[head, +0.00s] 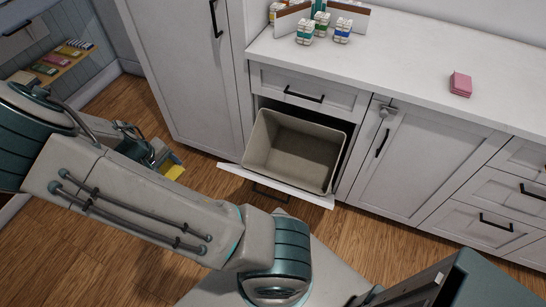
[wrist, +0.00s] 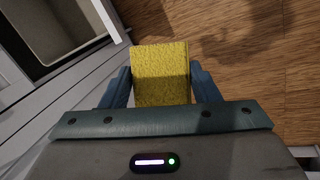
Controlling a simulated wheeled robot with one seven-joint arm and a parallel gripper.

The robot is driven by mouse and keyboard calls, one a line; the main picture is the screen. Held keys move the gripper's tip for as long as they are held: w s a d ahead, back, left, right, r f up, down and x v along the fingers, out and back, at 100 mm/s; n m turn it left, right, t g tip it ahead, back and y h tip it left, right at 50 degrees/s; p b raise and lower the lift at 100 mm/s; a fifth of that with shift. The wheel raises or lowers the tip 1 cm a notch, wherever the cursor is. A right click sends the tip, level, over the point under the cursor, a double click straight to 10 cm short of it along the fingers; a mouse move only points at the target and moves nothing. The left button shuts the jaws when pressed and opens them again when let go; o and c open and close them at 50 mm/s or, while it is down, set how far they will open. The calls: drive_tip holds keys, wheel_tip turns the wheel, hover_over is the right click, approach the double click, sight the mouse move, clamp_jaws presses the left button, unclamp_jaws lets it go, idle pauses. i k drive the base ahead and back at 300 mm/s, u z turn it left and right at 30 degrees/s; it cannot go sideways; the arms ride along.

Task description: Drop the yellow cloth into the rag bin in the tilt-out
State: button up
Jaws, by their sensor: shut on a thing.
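The yellow cloth (wrist: 160,73) is a folded rectangle between the two blue fingers of my gripper (wrist: 161,88) in the wrist view, and the gripper is shut on it. In the head view the cloth (head: 174,172) shows small at the end of my gripper (head: 168,162), left of the tilt-out and apart from it. The tilt-out front (head: 230,169) is tipped open, and the beige rag bin (head: 290,155) sits in it, empty as far as I see. In the wrist view the bin (wrist: 64,25) lies at the upper left, beside the cloth.
A tall cabinet (head: 185,70) stands left of the tilt-out. The wood floor (wrist: 245,60) under the cloth is clear.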

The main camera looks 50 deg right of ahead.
sight(292, 175)
drive_tip(key=u, duration=0.05)
drive_tip(key=k, duration=0.35)
drive_tip(key=z, duration=1.2)
drive_tip(key=i, duration=0.5)
drive_tip(key=z, duration=0.05)
